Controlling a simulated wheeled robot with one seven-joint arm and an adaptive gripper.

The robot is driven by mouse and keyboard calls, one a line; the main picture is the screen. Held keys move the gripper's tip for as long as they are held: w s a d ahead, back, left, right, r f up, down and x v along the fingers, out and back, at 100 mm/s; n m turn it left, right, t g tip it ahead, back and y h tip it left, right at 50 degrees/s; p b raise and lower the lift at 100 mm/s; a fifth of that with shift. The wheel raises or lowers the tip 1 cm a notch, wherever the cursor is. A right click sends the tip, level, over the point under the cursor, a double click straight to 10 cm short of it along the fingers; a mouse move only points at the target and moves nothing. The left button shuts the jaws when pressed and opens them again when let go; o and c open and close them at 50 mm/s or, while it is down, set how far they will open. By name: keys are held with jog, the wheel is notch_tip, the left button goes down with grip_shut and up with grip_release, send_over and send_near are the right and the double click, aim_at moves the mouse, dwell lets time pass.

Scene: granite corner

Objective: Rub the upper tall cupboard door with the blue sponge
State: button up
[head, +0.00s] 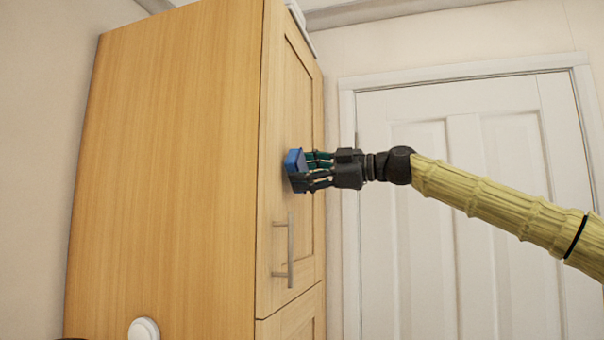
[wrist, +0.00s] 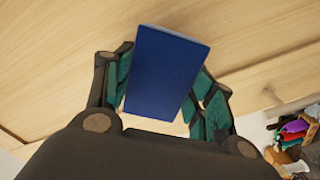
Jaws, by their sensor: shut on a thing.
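The upper tall cupboard door (head: 297,190) is light wood with a recessed panel and a metal bar handle (head: 290,250) low on it. The door fills the upper part of the wrist view (wrist: 60,50). My gripper (head: 305,170) is shut on the blue sponge (head: 293,160), at the door above the handle. In the wrist view the sponge (wrist: 165,72) is a dark blue block between the fingers, its far end close to the wood. I cannot tell whether it touches the door. The door is shut.
The cupboard's broad wooden side (head: 170,170) faces me, with a round white knob-like object (head: 143,329) low on it. A white panelled room door (head: 460,220) stands behind my arm. In the wrist view, several colourful items (wrist: 292,132) lie far below at the right.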

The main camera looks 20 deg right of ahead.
jog(key=shift+b+v, duration=0.35)
jog(key=shift+v, duration=2.4)
jog(key=shift+b+v, duration=0.3)
jog(key=shift+v, duration=1.15)
